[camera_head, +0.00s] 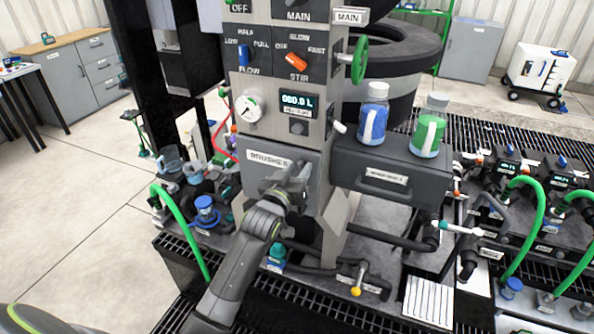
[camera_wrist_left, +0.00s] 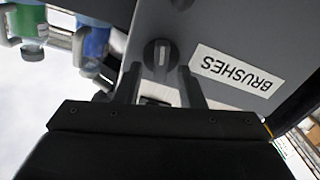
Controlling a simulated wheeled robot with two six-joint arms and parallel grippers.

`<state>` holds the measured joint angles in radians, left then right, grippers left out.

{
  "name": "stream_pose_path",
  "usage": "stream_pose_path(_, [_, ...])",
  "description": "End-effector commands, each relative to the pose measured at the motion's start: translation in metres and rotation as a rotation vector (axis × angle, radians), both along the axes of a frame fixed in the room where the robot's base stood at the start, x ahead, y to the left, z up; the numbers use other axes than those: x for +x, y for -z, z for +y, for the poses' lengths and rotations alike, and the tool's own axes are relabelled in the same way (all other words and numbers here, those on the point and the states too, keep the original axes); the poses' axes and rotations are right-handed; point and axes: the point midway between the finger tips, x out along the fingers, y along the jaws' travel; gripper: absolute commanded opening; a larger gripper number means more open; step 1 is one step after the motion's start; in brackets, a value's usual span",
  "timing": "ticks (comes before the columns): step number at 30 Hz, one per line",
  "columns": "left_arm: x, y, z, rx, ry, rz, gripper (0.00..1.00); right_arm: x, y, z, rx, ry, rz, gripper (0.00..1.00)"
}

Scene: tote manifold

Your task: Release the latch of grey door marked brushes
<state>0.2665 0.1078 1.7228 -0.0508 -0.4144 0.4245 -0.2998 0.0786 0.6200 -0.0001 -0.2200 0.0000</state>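The grey door marked brushes (camera_head: 258,178) is on the front of the grey column in the head view, and looks closed. Its white label reads BRUSHES. In the left wrist view the door (camera_wrist_left: 225,45) appears upside down, with a round grey latch knob (camera_wrist_left: 160,53) beside the label. My left gripper (camera_head: 298,178) is at the door's right side and hides the latch in the head view. In the wrist view its fingers (camera_wrist_left: 160,82) are apart, with the knob showing between and beyond their tips. Contact with the knob cannot be told. My right gripper is in neither view.
A dark drawer box (camera_head: 385,170) juts out right of the door, with a blue bottle (camera_head: 373,115) and a green bottle (camera_head: 428,128) on top. A control panel (camera_head: 270,60) is above. A green hose (camera_head: 183,225) and a blue-capped fitting (camera_head: 205,212) stand to the left.

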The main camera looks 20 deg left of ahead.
Motion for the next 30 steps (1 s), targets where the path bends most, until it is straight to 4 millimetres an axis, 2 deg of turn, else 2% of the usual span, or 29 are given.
stream_pose_path(1, [0.000,0.000,0.000,0.000,0.000,0.000,0.34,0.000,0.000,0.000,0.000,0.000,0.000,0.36])
stream_pose_path(9, [0.000,0.000,0.000,0.000,0.000,0.000,0.00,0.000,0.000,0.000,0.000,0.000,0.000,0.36])
stream_pose_path(15, [0.000,-0.001,0.000,0.019,0.000,0.000,0.00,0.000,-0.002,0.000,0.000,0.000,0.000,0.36])
stream_pose_path(24, [0.000,-0.002,-0.002,0.226,-0.001,-0.003,0.00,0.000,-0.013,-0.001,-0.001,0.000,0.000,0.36])
stream_pose_path(30, [0.000,-0.001,-0.003,0.283,0.000,-0.005,0.00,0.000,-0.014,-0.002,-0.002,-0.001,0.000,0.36])
